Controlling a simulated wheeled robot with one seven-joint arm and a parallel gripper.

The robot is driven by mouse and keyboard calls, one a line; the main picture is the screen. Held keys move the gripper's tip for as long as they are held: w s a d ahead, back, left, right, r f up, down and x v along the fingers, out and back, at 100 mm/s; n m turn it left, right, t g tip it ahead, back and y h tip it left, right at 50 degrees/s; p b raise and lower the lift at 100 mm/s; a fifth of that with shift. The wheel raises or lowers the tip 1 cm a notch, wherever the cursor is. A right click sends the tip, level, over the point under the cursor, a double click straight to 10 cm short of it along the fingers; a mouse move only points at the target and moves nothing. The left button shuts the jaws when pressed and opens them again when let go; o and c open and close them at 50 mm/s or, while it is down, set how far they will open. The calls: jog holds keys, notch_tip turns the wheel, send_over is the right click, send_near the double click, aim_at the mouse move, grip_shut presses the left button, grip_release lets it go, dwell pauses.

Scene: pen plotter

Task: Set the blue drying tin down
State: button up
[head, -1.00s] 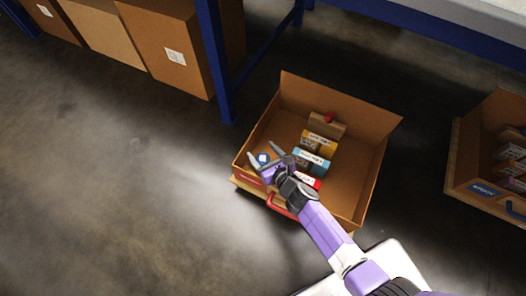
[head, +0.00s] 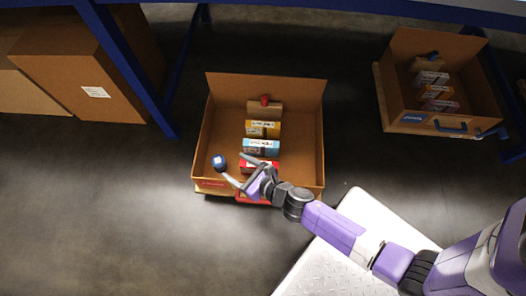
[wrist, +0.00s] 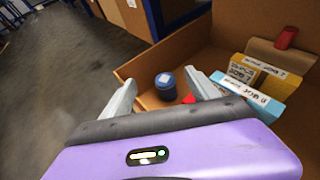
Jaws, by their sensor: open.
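The blue drying tin (head: 219,162) stands in the front left corner of the open cardboard box (head: 307,101). In the wrist view the tin (wrist: 165,86) is upright on the box floor, a round dark blue can with a pale mark on its top. My gripper (head: 234,167) reaches over the box's front from the right. In the wrist view my gripper (wrist: 160,80) has its two fingers spread wide, with the tin seen between and beyond their tips. The fingers look clear of the tin; nothing is held.
Yellow (head: 263,129), light blue (head: 261,147) and red-labelled (head: 259,164) packs stand in a row right of the tin, with a brown block (head: 265,108) behind. A second box (head: 405,120) stands at right. Blue rack posts (head: 125,65) rise behind left.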

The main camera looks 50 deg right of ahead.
jog(key=shift+s, duration=0.1)
jog(key=s+r+m, duration=1.3)
jog(key=s+m, duration=0.3)
jog(key=m, duration=0.3)
jog(key=s+r+m, duration=0.4)
jog(key=r+m, duration=0.4)
jog(key=s+r+m+t, duration=0.1)
jog(key=s+r+m, duration=0.3)
jog(key=r+m, duration=0.4)
jog(key=shift+a+r+m, duration=0.15)
jog(key=shift+r+m, duration=0.2)
jog(key=shift+m, duration=0.35)
